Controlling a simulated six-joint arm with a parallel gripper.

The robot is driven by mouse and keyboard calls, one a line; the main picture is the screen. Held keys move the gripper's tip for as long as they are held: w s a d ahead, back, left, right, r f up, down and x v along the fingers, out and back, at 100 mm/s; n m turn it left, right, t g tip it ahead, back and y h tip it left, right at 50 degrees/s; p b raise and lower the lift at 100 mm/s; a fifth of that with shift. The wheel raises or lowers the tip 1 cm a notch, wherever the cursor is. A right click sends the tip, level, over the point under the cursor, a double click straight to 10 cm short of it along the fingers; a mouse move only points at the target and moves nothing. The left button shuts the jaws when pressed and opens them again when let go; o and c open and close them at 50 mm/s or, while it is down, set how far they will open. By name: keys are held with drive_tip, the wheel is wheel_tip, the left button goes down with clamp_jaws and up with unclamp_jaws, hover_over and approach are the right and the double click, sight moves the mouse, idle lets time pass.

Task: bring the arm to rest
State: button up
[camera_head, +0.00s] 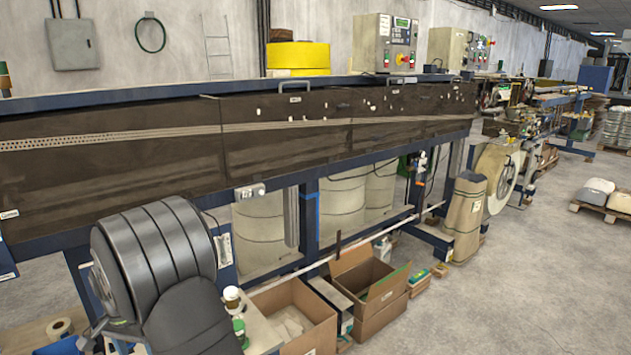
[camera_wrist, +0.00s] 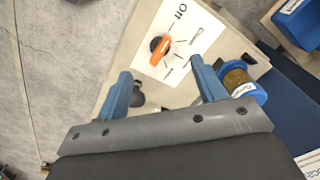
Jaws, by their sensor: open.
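My gripper (camera_wrist: 161,68) shows at the bottom of the wrist view. Its two blue fingers are apart, with nothing held between them. Beyond the fingertips is an orange rotary knob (camera_wrist: 160,47) on a white plate (camera_wrist: 185,37) marked "Off". The knob appears beyond the fingers, not gripped; the exact distance cannot be told. In the head view I cannot make out my gripper; a dark ribbed form fills the lower left.
A blue-and-brown cylinder (camera_wrist: 240,85) sits close beside the right finger. In the head view, a long dark machine trough (camera_head: 280,140) runs across. Open cardboard boxes (camera_head: 370,285) stand below it. Clear concrete floor (camera_head: 530,270) lies to the right.

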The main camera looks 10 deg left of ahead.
drive_tip(key=shift+r, duration=0.95)
